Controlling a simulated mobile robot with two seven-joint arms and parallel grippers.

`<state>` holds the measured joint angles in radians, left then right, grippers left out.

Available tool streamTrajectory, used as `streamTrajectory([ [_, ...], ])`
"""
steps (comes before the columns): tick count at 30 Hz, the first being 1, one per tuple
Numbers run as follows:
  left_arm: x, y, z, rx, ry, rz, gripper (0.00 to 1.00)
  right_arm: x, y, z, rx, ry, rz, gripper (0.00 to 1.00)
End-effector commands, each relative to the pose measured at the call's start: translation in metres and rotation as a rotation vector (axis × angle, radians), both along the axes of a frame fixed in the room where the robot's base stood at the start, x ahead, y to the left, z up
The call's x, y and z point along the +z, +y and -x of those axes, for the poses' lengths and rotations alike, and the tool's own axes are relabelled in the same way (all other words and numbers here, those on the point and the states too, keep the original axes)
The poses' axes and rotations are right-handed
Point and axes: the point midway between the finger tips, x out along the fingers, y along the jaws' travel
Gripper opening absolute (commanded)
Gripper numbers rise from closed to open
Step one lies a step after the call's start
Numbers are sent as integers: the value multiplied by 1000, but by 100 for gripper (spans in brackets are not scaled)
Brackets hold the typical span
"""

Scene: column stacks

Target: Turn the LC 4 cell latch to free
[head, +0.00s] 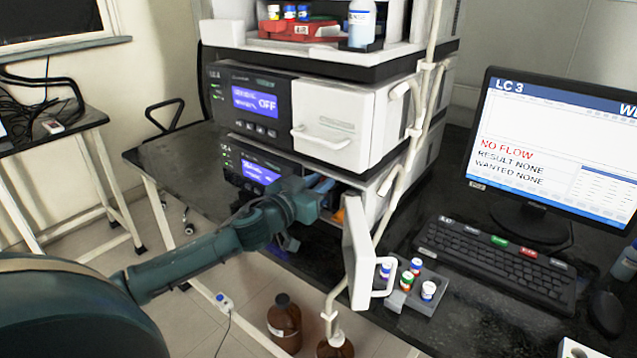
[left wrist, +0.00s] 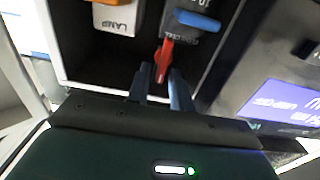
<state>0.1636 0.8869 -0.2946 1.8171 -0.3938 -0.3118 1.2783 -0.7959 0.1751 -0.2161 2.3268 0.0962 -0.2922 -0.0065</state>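A red latch lever (left wrist: 163,60) shows in the left wrist view, below a cell module with a blue handle (left wrist: 197,20) inside an open compartment. My left gripper (left wrist: 160,82) is open, its fingertips on either side of the lever's lower end. I cannot tell whether they touch it. In the head view my left gripper (head: 328,187) reaches into the lower instrument (head: 262,172), where the arm hides the latch. The instrument's white door (head: 358,245) stands open. The latch's markings are too blurred to read. My right gripper is not in view.
A module marked LAMP (left wrist: 115,18) sits beside the cell module. The open door's handle (head: 386,280) is close to a grey vial rack (head: 425,300). White tubing (head: 400,165) runs down the stack's right side. The monitor (head: 550,140) reads LC 3, NO FLOW. Brown bottles (head: 285,325) stand below.

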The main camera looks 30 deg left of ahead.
Motion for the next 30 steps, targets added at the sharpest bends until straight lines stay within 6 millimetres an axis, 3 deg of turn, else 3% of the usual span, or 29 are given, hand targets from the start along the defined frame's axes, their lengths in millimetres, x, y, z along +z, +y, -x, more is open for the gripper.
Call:
streamTrajectory([
  [8, 0, 0, 0, 0, 0, 1, 0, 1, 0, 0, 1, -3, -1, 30],
  [20, 0, 0, 0, 0, -1, -17, 0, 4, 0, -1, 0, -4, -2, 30],
  [30, 1, -4, 0, 0, -14, -197, 0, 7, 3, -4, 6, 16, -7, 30],
])
